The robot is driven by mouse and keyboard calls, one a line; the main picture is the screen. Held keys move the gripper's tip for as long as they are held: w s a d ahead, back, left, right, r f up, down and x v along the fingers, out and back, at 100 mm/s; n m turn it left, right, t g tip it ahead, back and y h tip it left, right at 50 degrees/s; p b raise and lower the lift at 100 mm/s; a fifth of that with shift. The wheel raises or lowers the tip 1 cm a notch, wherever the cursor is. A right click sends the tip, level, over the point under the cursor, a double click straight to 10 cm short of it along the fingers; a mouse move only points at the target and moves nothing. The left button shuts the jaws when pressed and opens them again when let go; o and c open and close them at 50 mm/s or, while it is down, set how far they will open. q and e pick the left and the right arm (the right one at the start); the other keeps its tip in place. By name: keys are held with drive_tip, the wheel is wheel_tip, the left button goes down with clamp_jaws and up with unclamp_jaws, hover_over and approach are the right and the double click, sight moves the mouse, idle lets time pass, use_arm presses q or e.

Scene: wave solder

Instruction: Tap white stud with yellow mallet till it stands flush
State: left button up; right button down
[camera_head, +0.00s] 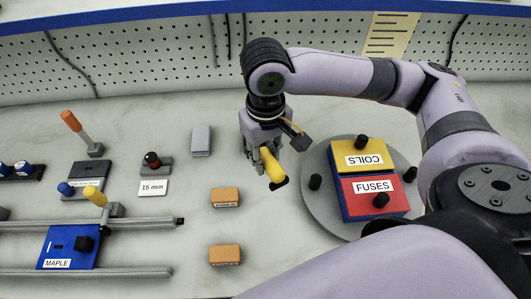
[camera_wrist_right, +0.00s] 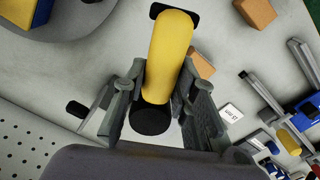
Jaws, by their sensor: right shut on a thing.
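My right gripper (camera_head: 262,150) is shut on the yellow mallet (camera_head: 271,165). It holds the mallet over the bench, left of the round grey plate. In the right wrist view the mallet (camera_wrist_right: 170,50) sits between the two fingers (camera_wrist_right: 160,112), with a black part at each end. A small white upright mark (camera_head: 57,246), perhaps the white stud, shows on the blue MAPLE block (camera_head: 85,262) at the lower left. It is too small to tell how far it stands out. The mallet is well apart from this block. My left gripper is not in view.
The round grey plate (camera_head: 314,212) bears yellow COILS (camera_head: 385,151) and red FUSES (camera_head: 350,204) boxes with black knobs. Two orange blocks (camera_head: 225,195) (camera_head: 224,255) lie between mallet and rails (camera_head: 140,272). An orange-handled upright (camera_head: 71,121) stands at left. Bare bench shows around the orange blocks.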

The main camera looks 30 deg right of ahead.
wheel_tip(320, 180, down, 4)
drive_tip(key=b, duration=0.3)
drive_tip(key=w+a+r+m+p, duration=0.1)
drive_tip(key=w+r+p, duration=0.3)
drive_tip(key=w+p, duration=0.3)
drive_tip(key=w+r+m+p, duration=0.1)
drive_tip(key=w+r+p, duration=0.3)
drive_tip(key=w+p, duration=0.2)
drive_tip(key=d+f+m+p, duration=0.3)
drive_tip(key=d+f+p, duration=0.2)
drive_tip(key=p, duration=0.5)
drive_tip(key=shift+w+d+f, duration=0.2)
drive_tip(key=shift+w+d, duration=0.05)
drive_tip(key=shift+d, duration=0.1)
drive_tip(key=shift+f, duration=0.15)
wheel_tip(320, 180, down, 5)
drive_tip(key=shift+r+b, duration=0.15)
drive_tip(key=shift+b, duration=0.65)
